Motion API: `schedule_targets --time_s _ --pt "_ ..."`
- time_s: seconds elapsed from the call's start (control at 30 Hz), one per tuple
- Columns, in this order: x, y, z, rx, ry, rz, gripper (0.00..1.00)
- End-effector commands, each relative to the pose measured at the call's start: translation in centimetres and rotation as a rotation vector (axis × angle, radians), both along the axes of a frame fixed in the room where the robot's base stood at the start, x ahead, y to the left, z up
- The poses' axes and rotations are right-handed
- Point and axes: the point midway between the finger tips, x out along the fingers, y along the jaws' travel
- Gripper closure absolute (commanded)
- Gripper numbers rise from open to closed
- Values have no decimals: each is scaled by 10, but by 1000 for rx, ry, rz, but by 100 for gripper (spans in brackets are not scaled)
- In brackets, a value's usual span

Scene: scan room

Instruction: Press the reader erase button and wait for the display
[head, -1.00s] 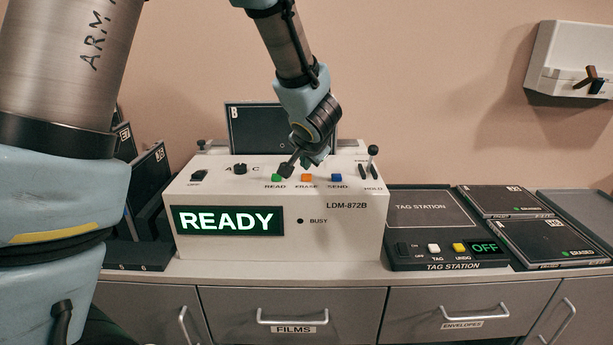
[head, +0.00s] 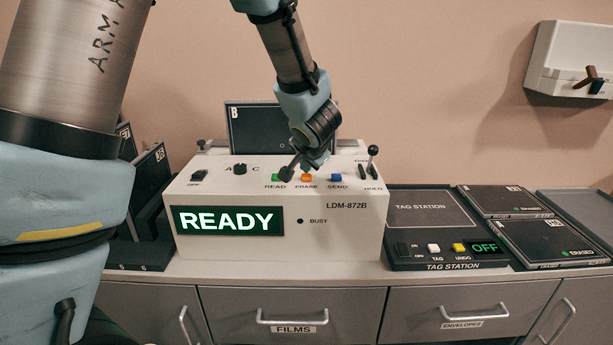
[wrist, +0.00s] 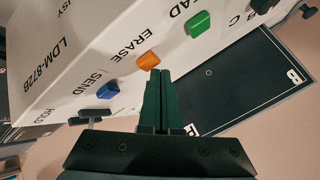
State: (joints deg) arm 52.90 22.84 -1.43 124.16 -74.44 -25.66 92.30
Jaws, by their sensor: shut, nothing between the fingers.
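The white reader (head: 345,240), marked LDM-872B, stands on the counter, and its display (head: 228,220) shows READY. Its orange ERASE button (head: 307,178) sits between the green READ button (head: 276,178) and the blue SEND button (head: 336,177). My gripper (head: 286,173) is shut and empty, close above the panel near READ and ERASE. In the wrist view, the shut fingertips (wrist: 158,74) point at the orange ERASE button (wrist: 148,61) and appear very close to it. I cannot tell whether they touch. The BUSY lamp (head: 300,221) looks dark.
A plate marked B (head: 250,125) stands upright behind the reader. A lever (head: 373,158) rises at the panel's right end. The tag station (head: 430,210), showing OFF, and plates marked ERASED (head: 545,238) lie to the right. Dark plates (head: 152,185) stand at left.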

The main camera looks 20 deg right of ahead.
Motion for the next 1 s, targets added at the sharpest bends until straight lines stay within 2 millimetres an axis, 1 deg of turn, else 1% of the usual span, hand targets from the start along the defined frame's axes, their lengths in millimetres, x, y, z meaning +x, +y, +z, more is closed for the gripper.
schedule_targets --time_s 1.0 --pt "0 0 -11 1 1 1 100"
